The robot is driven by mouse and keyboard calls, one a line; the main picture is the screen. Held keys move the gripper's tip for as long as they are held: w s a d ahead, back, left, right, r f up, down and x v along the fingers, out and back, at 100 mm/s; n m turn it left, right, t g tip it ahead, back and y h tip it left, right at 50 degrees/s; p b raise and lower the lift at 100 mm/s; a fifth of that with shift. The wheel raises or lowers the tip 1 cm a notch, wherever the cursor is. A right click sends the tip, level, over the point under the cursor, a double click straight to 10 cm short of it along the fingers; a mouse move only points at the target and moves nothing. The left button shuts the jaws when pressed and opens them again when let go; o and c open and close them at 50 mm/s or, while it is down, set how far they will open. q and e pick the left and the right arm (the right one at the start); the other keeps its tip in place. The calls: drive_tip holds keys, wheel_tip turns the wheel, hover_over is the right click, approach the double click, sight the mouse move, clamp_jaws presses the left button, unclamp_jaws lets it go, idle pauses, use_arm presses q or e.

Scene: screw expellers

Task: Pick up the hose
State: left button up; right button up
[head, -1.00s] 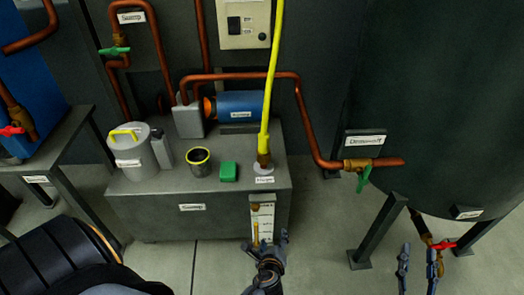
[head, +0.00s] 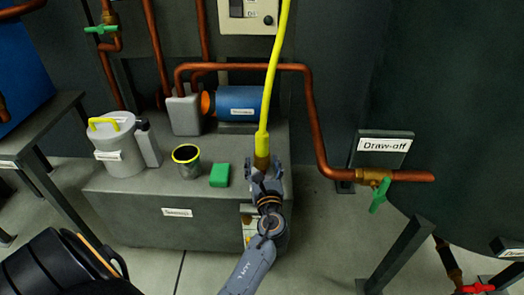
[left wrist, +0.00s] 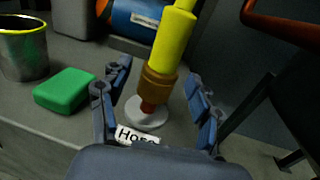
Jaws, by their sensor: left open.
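The yellow hose (head: 271,95) hangs down from the top of the head view and ends in a brass fitting at the right end of the grey bench. In the left wrist view the hose (left wrist: 173,42) runs into a brass collar (left wrist: 156,84) above a round pale base (left wrist: 146,112), behind a label reading "Hose". My left gripper (head: 266,176) is at the hose's lower end. In the left wrist view its open fingers (left wrist: 160,92) stand on either side of the brass fitting, with gaps on both sides. My right gripper is not in the head view.
A green block (head: 219,175), a dark cup with a yellow rim (head: 187,165) and a grey canister (head: 118,150) stand on the bench (head: 150,204). A blue pump (head: 238,104) is behind. A copper pipe (head: 315,130) descends just right of my gripper.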

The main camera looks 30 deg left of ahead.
sight(263, 154)
use_arm(q)
drive_tip(key=shift+w+a, duration=0.4)
drive_tip(key=shift+w, duration=0.15)
drive_tip(key=b+x, duration=0.1)
drive_tip(key=x, duration=0.2)
drive_tip(key=shift+w+r+b, duration=0.15)
drive_tip(key=shift+w+b, duration=0.2)
drive_tip(key=shift+b, duration=0.05)
drive_tip(key=shift+w+a, duration=0.25)
drive_tip(key=shift+w, duration=0.05)
drive_tip(key=shift+r, duration=0.1)
drive_tip(key=shift+c, duration=0.2)
clamp_jaws()
